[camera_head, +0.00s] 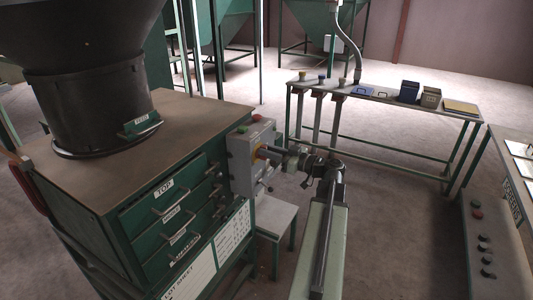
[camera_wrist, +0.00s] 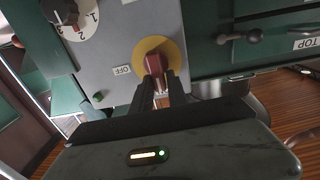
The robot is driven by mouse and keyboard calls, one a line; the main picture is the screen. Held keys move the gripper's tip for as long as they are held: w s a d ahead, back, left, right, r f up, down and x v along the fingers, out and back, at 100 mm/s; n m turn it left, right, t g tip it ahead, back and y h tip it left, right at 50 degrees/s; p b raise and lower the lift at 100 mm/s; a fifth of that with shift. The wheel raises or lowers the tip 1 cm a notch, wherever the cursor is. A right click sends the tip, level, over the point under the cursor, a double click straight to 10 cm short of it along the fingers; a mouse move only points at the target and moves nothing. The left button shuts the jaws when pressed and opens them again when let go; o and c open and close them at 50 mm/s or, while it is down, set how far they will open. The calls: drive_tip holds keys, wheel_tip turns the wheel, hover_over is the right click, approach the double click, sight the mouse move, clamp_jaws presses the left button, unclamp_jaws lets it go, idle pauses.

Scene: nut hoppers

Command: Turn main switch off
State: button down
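The main switch is a red handle (camera_wrist: 153,63) on a round yellow plate (camera_wrist: 174,54), on the front of a grey control box (camera_head: 240,165). An "OFF" label (camera_wrist: 122,70) sits beside the plate in the wrist view, which is turned over. My gripper (camera_wrist: 158,82) reaches the handle with one dark finger on each side, and the fingers look closed on it. The handle's lower part is partly hidden by the fingers. In the head view my gripper (camera_head: 270,154) meets the box front, where the yellow plate (camera_head: 260,152) is partly covered.
The green drawer cabinet (camera_head: 120,205) with a hopper stands left. A small stool (camera_head: 275,222) is below the box. A bench (camera_head: 380,95) stands behind; a button console (camera_head: 490,245) is right.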

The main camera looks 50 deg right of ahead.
drive_tip(key=shift+y, duration=0.3)
drive_tip(key=m, duration=0.5)
drive_tip(key=d+f+m+b, duration=0.1)
drive_tip(key=m, duration=0.5)
drive_tip(key=d+f+m+b, duration=0.1)
drive_tip(key=m, duration=0.5)
drive_tip(key=shift+w+f, duration=0.15)
drive_tip(key=shift+w, duration=0.1)
drive_tip(key=shift+m, duration=0.4)
drive_tip(key=c, duration=1.4)
unclamp_jaws()
drive_tip(key=shift+o, duration=0.2)
drive_tip(key=shift+d, duration=0.1)
